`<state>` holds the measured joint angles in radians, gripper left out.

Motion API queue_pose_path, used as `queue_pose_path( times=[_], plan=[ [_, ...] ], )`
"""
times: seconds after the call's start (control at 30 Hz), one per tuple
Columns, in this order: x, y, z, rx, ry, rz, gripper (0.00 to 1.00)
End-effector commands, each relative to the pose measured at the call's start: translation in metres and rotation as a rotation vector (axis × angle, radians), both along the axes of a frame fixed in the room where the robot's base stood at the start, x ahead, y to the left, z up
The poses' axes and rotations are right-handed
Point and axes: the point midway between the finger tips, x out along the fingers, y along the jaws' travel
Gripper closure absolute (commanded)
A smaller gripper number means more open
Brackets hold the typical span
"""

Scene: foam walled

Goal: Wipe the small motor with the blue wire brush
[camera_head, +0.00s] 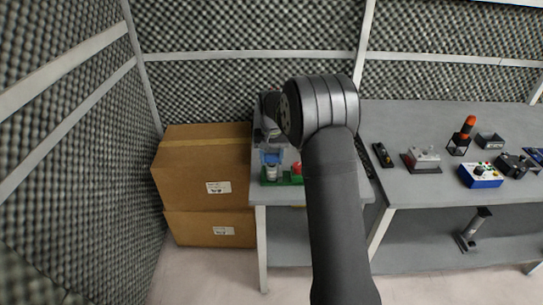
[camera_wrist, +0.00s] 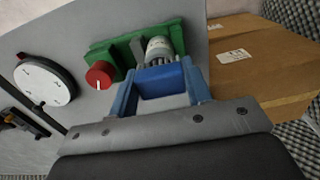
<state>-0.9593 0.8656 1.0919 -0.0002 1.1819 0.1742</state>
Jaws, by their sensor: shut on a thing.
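The small motor (camera_wrist: 158,45) looks like a pale, short cylinder on a green base (camera_wrist: 122,47) beside a red knob (camera_wrist: 99,74). In the head view the motor (camera_head: 271,174) sits near the front left of the table. My gripper (camera_wrist: 160,88) has blue fingers and is shut on the blue wire brush (camera_wrist: 162,80), whose blue body spans between them. Grey bristle-like strips show between the brush and the motor. The brush is right at the motor; I cannot tell whether they touch. In the head view my gripper (camera_head: 271,154) is just above the motor.
A round white dial (camera_wrist: 45,84) lies left of the green base in the wrist view. Cardboard boxes (camera_head: 200,180) stand left of the table. A second table (camera_head: 430,125) at the right holds several devices. Foam walls close off the left and back.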

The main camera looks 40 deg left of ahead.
Motion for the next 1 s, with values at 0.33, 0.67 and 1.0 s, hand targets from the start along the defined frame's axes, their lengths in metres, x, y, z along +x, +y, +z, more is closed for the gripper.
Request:
queue_pose_path(
  times=[0.33,0.67,1.0],
  plan=[
    [0.013,0.013,-0.001,-0.001,0.001,-0.001,0.84],
    [0.013,0.013,0.039,0.000,0.000,0.000,0.84],
    [0.013,0.013,0.069,0.000,0.000,0.000,0.84]
  ],
)
